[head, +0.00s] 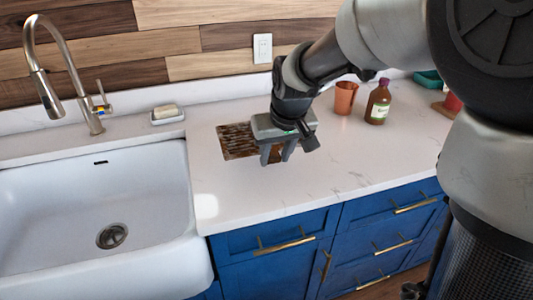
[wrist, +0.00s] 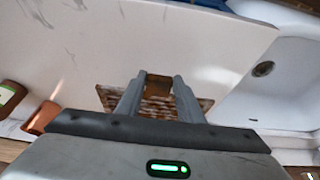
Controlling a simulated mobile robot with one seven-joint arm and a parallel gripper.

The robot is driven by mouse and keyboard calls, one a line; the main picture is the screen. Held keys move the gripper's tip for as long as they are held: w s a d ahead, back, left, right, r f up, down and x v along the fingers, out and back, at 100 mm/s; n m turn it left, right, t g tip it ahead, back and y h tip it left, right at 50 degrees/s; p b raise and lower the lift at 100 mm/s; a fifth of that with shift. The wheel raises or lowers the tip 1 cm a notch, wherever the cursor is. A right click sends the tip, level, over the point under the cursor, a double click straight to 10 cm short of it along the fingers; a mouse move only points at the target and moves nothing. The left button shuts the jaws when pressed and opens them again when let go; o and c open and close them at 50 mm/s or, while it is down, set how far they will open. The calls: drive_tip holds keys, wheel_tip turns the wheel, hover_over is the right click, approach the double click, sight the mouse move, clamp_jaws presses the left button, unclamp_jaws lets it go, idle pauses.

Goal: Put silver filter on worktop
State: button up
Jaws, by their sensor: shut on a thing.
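My gripper (head: 277,160) is over the white worktop (head: 330,172), right of the sink. In the wrist view its two fingers (wrist: 158,82) are shut on a small, shiny, brown-looking thing, apparently the silver filter (wrist: 158,90), reflecting brown tones. Its full shape is hidden by the fingers. In the head view only a brownish bit shows between the fingers. It is in front of the brown slatted mat (head: 232,142); I cannot tell whether it touches the worktop.
The white sink (head: 60,215) with a round drain (head: 112,236) and faucet (head: 62,60) is left. A soap dish (head: 167,118) stands behind. A copper cup (head: 345,98) and brown bottle (head: 378,102) stand right. The front worktop is clear.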

wheel_tip(320, 180, down, 7)
drive_tip(key=shift+f+b, duration=0.2)
drive_tip(key=shift+b, duration=0.45)
drive_tip(key=shift+f, duration=0.15)
drive_tip(key=o, duration=1.2)
drive_tip(key=shift+c, duration=0.2)
